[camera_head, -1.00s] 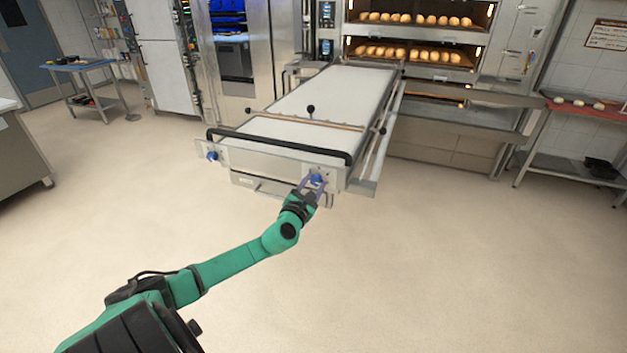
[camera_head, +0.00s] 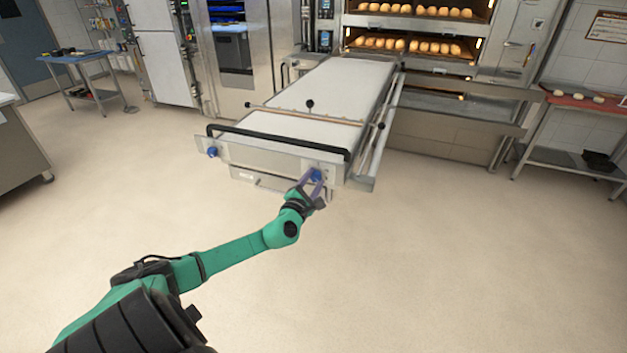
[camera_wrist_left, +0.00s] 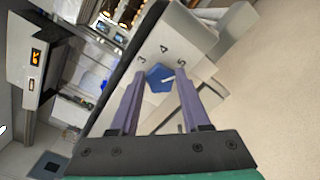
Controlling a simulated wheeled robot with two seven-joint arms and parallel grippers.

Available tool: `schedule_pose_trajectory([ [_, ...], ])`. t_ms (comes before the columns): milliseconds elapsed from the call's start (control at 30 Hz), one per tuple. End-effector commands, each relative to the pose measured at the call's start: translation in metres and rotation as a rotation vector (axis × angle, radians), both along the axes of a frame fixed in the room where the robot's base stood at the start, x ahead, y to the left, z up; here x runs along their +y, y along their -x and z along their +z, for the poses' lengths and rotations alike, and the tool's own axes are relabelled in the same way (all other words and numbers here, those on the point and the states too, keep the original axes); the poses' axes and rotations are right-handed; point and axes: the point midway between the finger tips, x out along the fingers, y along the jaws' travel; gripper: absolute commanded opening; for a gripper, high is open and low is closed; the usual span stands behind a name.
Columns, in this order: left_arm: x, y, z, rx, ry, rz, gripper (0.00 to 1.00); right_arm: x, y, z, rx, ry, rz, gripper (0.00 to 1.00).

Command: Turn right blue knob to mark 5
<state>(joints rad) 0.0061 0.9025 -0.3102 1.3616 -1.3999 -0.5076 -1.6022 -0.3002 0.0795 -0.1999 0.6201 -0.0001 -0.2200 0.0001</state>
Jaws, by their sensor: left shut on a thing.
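The right blue knob (camera_head: 316,174) is on the front panel of the oven loader (camera_head: 265,160), near its right end. My left gripper (camera_head: 311,180) is shut on this knob, one purple finger on each side. In the left wrist view the knob (camera_wrist_left: 157,80) sits between the fingertips, with marks 3, 4 and 5 on the plate around it. Its white pointer line points right, on the side of mark 5 (camera_wrist_left: 181,62); I cannot tell whether it lines up exactly. My right gripper is not in view.
A second blue knob (camera_head: 212,152) is at the panel's left end. A black handle bar (camera_head: 280,142) runs above both knobs. The deck oven (camera_head: 420,60) with bread stands behind, and a red-topped table (camera_head: 585,100) at right. The floor around is clear.

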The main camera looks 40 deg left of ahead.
Motion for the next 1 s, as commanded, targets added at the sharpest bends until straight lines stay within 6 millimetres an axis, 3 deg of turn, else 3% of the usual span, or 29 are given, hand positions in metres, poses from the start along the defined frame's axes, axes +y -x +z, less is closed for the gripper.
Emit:
schedule_pose_trajectory([
  [133,0.000,0.000,0.002,-0.004,-0.002,0.001,0.00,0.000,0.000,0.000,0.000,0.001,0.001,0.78],
  [167,0.000,0.000,0.002,-0.004,-0.002,0.001,0.54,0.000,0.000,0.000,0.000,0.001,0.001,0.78],
  [200,0.000,0.000,0.002,-0.003,-0.002,0.000,0.70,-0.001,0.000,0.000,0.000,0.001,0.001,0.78],
  [233,0.000,0.000,0.002,-0.003,-0.002,0.000,0.77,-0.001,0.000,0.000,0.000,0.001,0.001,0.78],
  [667,-0.003,0.008,-0.001,0.002,0.000,-0.002,0.77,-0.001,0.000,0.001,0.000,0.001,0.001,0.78],
  [1000,-0.026,0.073,-0.002,0.006,0.000,-0.003,0.77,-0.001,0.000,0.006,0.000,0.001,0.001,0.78],
])
